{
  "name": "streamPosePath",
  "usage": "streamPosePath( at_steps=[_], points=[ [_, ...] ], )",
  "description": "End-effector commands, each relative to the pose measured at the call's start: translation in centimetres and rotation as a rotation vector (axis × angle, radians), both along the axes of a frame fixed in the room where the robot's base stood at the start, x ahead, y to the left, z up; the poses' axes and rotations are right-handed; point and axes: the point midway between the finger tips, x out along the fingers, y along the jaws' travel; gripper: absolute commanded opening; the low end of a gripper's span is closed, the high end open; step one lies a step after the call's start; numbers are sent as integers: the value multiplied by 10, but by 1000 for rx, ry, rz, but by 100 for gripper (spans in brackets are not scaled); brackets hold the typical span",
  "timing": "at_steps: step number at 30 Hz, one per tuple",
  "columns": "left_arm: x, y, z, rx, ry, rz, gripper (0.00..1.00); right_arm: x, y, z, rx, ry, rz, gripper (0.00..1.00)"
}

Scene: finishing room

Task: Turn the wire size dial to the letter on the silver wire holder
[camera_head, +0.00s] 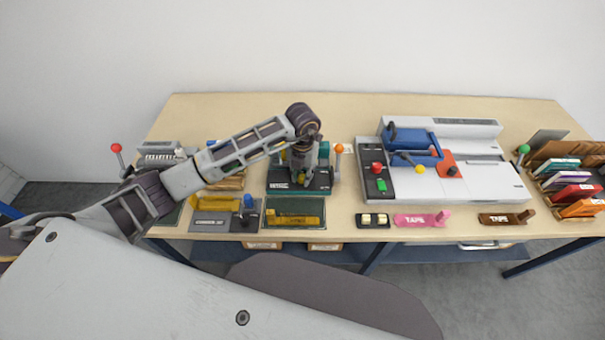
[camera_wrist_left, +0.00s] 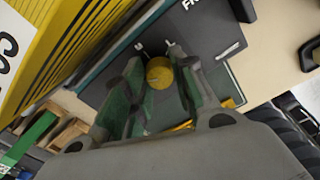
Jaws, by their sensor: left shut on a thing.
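My left gripper (camera_head: 299,176) points down over a dark green machine (camera_head: 318,190) with white lettering on its front, left of the table's middle. In the left wrist view, its green-padded fingers (camera_wrist_left: 160,85) are shut on a round yellow knob (camera_wrist_left: 160,73), which sits above a dark plate (camera_wrist_left: 218,52). White marks show on the plate near the knob, but I cannot read a letter or the setting. In the head view the gripper hides the knob. I cannot make out a silver wire holder. My right gripper is not in view.
An orange-ball lever (camera_head: 338,148) stands just right of the gripper. A grey machine with a blue clamp (camera_head: 410,148) is further right. The back strip of table is clear.

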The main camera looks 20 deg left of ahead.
Motion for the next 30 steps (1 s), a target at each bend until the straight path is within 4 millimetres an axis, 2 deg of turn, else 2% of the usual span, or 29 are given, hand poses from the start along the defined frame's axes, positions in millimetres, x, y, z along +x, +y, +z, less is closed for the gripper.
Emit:
streamPosePath(
  at_steps=[14,30],
  points=[
    [1,0,0,0,-2,-62,3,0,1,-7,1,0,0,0],
    [2,0,-1,1,-4,-391,3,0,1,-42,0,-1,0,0]
  ],
)
